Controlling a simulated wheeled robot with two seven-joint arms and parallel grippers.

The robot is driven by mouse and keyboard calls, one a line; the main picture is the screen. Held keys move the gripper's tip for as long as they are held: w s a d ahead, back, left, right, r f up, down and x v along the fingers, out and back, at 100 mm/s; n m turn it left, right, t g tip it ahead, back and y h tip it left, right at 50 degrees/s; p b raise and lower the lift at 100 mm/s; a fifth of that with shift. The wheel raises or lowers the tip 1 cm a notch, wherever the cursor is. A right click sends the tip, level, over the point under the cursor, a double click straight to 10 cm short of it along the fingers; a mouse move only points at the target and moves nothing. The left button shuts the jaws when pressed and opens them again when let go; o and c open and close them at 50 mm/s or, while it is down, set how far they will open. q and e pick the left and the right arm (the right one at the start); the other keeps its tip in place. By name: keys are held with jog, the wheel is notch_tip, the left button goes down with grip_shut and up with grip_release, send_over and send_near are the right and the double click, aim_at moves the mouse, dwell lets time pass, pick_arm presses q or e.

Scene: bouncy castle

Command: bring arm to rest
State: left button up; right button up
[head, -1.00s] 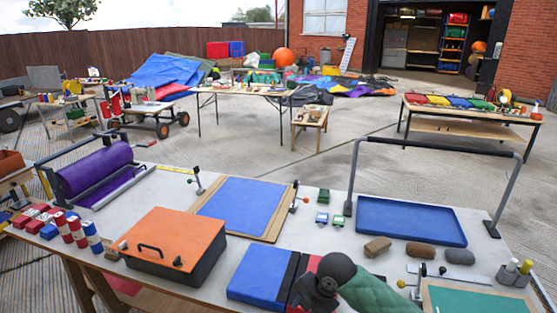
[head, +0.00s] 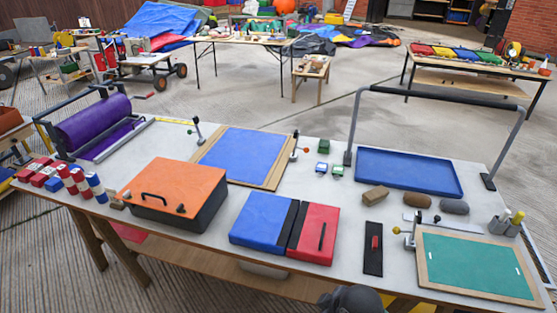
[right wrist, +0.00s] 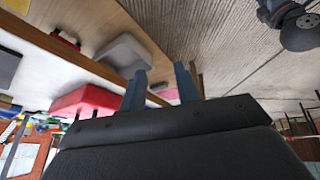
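My right gripper (right wrist: 160,72) shows in the right wrist view. Its two blue-grey fingers stand apart with nothing between them, so it is open and empty. In the head view a dark rounded part of my arm shows at the bottom edge, in front of the worktable (head: 215,212). The right gripper itself is not visible there. My left gripper is in neither view. In the right wrist view a red block (right wrist: 90,101) and a grey box (right wrist: 125,55) lie beyond the fingers, close to a wooden beam.
The worktable holds an orange-lidded box (head: 175,185), a blue and red case (head: 318,232), a blue tray (head: 408,172), a green board (head: 475,262) and a purple roll (head: 90,127). Concrete floor (head: 240,105) is open behind it. Other tables stand farther back.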

jog(key=s+d+f+m+h, duration=0.3)
jog(key=s+d+m, duration=0.6)
jog(key=s+d, duration=0.15)
jog(key=s+a+f+g, duration=0.1)
jog(key=s+a+f, duration=0.1)
jog(key=f, duration=1.4)
jog(key=s+a+f+g, duration=0.1)
jog(key=s+a+f, duration=0.1)
jog(key=f, duration=1.5)
jog(key=shift+s+a+f+g, duration=0.2)
jog(key=shift+s+a+g, duration=0.2)
jog(key=shift+s, duration=0.1)
